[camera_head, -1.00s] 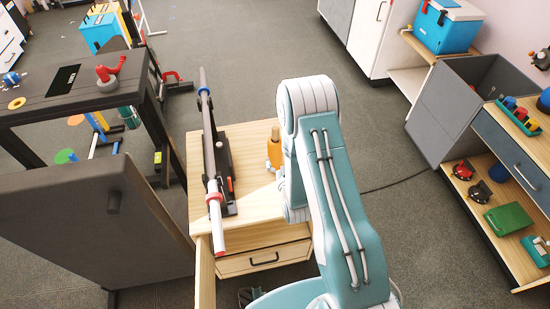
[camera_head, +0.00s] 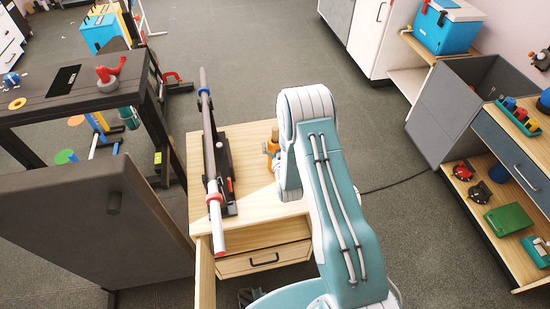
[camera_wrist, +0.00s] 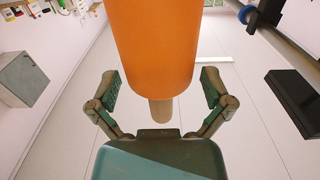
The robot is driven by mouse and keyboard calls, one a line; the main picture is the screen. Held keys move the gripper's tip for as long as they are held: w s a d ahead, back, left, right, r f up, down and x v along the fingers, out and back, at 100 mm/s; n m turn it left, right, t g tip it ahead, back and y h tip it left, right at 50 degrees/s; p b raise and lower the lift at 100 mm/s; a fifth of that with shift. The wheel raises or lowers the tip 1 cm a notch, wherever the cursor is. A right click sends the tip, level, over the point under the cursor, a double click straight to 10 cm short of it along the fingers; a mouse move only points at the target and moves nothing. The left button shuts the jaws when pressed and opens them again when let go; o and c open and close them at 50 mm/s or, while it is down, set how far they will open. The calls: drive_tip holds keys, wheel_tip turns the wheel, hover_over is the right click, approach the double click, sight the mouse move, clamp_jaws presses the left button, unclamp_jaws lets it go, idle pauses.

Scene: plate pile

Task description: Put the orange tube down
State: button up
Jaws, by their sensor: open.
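My gripper (camera_wrist: 160,80) is open, with one finger on each side of the tube. A gap shows between each finger and the tube, so the fingers do not appear to grip it.
A long grey rod (camera_head: 209,145) with red and blue rings lies over a black stand (camera_head: 225,180) left of the tube. A dark panel (camera_head: 85,225) stands at left. Shelves (camera_head: 490,200) are at right.

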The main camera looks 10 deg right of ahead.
drive_tip(key=shift+w, duration=0.45)
drive_tip(key=c, duration=1.3)
drive_tip(key=shift+o, duration=0.2)
